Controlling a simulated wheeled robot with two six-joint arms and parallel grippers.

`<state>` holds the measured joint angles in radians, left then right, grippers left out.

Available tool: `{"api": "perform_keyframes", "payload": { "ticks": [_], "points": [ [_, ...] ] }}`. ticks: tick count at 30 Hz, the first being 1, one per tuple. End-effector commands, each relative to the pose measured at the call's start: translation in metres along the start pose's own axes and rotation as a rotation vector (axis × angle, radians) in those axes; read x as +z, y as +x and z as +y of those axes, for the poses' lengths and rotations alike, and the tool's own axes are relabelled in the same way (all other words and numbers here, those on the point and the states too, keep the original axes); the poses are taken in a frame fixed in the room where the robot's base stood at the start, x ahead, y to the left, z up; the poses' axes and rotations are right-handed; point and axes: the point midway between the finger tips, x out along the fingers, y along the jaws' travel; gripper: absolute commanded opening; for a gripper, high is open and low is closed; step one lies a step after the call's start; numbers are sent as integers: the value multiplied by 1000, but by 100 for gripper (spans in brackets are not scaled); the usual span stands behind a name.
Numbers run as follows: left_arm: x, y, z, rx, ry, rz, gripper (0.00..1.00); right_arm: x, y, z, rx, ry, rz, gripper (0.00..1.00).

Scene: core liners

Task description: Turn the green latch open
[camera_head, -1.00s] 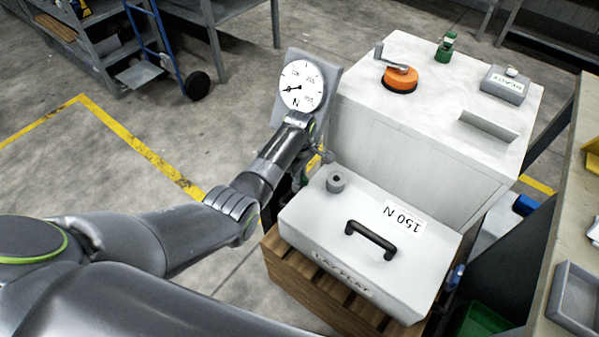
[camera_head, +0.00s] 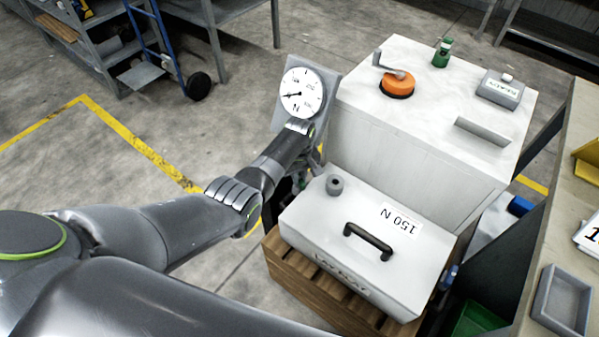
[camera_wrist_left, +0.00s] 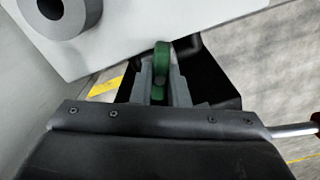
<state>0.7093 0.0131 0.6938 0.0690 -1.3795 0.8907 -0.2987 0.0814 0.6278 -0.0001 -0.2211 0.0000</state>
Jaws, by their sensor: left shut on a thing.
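The green latch (camera_wrist_left: 161,62) shows in the left wrist view as a narrow upright green piece at the side of the white box. My left gripper (camera_wrist_left: 160,88) is shut on it, with one grey finger on each side. In the head view my left arm reaches in from the left, and its gripper is mostly hidden beside the white box (camera_head: 345,270), below the round dial (camera_head: 302,92). How far the latch is turned cannot be told. My right gripper is not in view.
The white box has a black handle (camera_head: 369,242), a grey cylinder (camera_head: 334,185) and a "150 N" label, and sits on a wooden pallet (camera_head: 325,300). Behind it stands a white cabinet (camera_head: 395,155) with an orange knob (camera_head: 397,88). A workbench (camera_head: 570,190) stands at the right.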

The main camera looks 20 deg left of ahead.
Motion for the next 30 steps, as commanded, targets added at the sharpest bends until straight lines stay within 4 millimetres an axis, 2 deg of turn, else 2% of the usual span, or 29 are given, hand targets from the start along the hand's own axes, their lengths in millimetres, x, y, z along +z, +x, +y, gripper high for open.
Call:
{"api": "perform_keyframes", "payload": {
  "ticks": [12, 30],
  "points": [
    [0, -2, 0, 1, 396, 0, 0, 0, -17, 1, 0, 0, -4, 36],
    [0, -1, 1, 1, 921, 1, 0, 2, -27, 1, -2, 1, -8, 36]
  ]
}}
